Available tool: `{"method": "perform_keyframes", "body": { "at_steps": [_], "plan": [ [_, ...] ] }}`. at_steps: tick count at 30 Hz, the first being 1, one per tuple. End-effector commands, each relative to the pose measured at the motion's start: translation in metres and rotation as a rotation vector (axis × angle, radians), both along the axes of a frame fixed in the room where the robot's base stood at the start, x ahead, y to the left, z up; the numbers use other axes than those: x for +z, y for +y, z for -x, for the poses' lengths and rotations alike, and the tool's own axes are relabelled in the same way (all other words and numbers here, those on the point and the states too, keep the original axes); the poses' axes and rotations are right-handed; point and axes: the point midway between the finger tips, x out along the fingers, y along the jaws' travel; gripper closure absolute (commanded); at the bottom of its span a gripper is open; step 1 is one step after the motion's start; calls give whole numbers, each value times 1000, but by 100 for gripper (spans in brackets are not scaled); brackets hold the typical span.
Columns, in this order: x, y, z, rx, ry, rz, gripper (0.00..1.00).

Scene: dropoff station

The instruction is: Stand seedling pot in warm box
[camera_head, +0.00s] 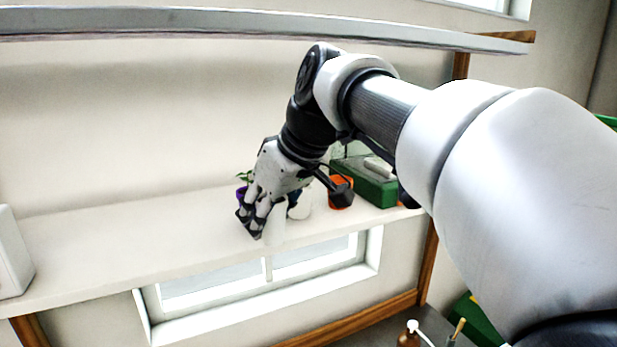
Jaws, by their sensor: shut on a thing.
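My gripper (250,226) hangs over the shelf, pointing down and to the left. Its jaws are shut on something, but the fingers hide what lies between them. A purple pot with green leaves (241,191) shows just behind and left of the fingers, partly covered by them. A white upright object (277,226) stands close to the right of the fingers; I cannot tell whether they touch it. A green box (377,190) with a clear raised part stands farther right on the shelf, partly hidden by my arm. I cannot tell whether it is the warm box.
An orange pot (341,192) and a small white round item (301,207) stand between my gripper and the green box. A white block (12,255) is at the far left of the shelf (110,244). The shelf's left middle is clear. A rail (200,22) runs above.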

Motion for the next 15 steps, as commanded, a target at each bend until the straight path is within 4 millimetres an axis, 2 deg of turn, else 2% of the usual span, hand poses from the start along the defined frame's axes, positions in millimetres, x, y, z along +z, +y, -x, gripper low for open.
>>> {"method": "perform_keyframes", "body": {
  "at_steps": [8,11,15],
  "plan": [
    [-92,-60,7,-238,4,5,94],
    [-136,-87,9,-351,6,7,94],
    [-206,-130,14,-529,10,9,94]
  ]
}}
